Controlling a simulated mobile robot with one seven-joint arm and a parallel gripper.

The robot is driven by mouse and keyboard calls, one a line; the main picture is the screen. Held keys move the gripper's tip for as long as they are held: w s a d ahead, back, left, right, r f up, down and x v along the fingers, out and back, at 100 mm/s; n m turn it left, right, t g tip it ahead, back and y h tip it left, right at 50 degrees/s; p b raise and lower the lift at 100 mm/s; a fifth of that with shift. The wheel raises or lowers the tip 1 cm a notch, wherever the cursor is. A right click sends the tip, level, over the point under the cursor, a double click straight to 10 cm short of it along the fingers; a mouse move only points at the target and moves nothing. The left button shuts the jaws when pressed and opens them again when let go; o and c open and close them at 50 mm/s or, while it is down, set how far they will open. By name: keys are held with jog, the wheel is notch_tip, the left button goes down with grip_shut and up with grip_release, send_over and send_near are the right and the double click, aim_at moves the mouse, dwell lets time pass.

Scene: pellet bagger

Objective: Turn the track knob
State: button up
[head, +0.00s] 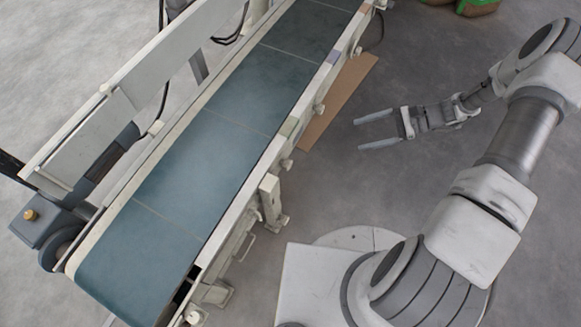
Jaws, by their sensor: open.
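A conveyor with a dark teal belt (237,90) runs diagonally through the left half of the head view. I cannot tell for sure which part is the track knob. A pale round knob (193,317) sits at the belt's near right end, by the bottom edge. A brass-coloured knob (30,214) stands on the dark box at the left end. Small pale knobs (286,163) also stick out along the right rail. My gripper (357,134) is open and empty, its two fingers pointing left toward the conveyor. It is apart from the rail, over the floor.
A flat brown board (338,101) lies on the floor beside the conveyor's right side. A conveyor leg (271,200) and a bracket stand out below the rail. Green and brown items (477,6) are at the top right. The grey floor between the conveyor and my arm is mostly clear.

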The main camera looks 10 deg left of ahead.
notch_tip(320, 180, down, 15)
jog(key=s+a+m+t+y+b, duration=0.2)
jog(key=m+t+y+b, duration=0.1)
jog(key=m, duration=0.2)
jog(key=m+t+y+b, duration=0.2)
jog(key=m+t+b, duration=0.1)
jog(key=m+t, duration=0.25)
send_near(291, 165)
jog(key=shift+g, duration=0.45)
jog(key=x, duration=0.3)
jog(key=b+x, duration=0.1)
jog(key=x, duration=0.2)
jog(key=r+b+x, duration=0.1)
jog(key=x, duration=0.3)
jog(key=shift+w, duration=0.1)
grip_shut()
